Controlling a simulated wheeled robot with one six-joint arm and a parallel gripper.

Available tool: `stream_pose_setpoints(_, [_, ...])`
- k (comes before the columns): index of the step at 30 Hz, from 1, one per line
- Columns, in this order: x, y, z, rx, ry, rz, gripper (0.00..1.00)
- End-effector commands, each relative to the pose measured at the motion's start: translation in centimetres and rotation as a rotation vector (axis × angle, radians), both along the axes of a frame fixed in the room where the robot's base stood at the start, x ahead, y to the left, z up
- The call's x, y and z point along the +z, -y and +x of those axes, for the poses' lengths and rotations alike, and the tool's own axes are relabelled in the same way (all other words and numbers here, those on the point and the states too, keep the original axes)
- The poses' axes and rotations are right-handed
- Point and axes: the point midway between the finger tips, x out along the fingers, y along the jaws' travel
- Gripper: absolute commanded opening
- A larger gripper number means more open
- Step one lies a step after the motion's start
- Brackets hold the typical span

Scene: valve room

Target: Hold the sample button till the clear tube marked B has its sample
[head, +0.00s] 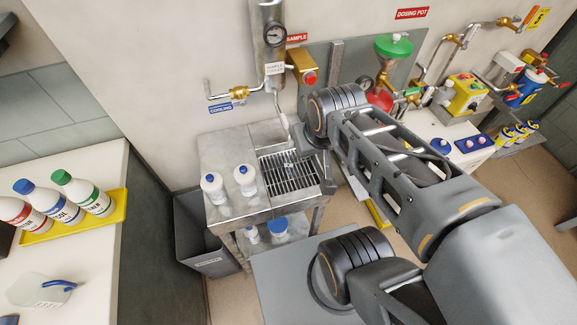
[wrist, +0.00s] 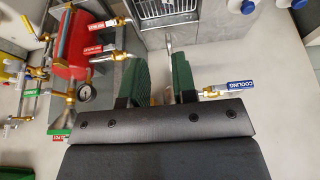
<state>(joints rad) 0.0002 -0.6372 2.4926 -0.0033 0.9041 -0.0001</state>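The sample station in the head view has a red button (head: 311,78) on a brass block, beside the steel sample cooler (head: 268,40) with its gauge. A thin spout (head: 284,122) hangs over the drain grate (head: 290,180). A small clear, pale item (head: 288,164) shows at the grate; its mark and fill are too small to read. My gripper (wrist: 162,72) shows two green fingers with a gap between them in the wrist view. The spout (wrist: 168,46) shows just beyond the fingertips. Contact with the button cannot be seen; my arm hides the gripper in the head view.
White bottles (head: 245,180) stand on the steel stand left of the grate. A cooling valve (head: 232,94) is on the wall. A yellow tray (head: 75,215) of bottles sits on the left counter. The dosing pot (head: 380,98) and pipework are at right.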

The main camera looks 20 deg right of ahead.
Motion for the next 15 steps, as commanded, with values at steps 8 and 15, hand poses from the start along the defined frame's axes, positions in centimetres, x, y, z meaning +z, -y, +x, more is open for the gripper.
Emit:
stream_pose_setpoints(8, [0.0,0.0,0.0,0.0,0.0,0.0,0.0])
stream_pose_setpoints(15, [0.0,0.0,0.0,0.0,0.0,0.0,0.0])
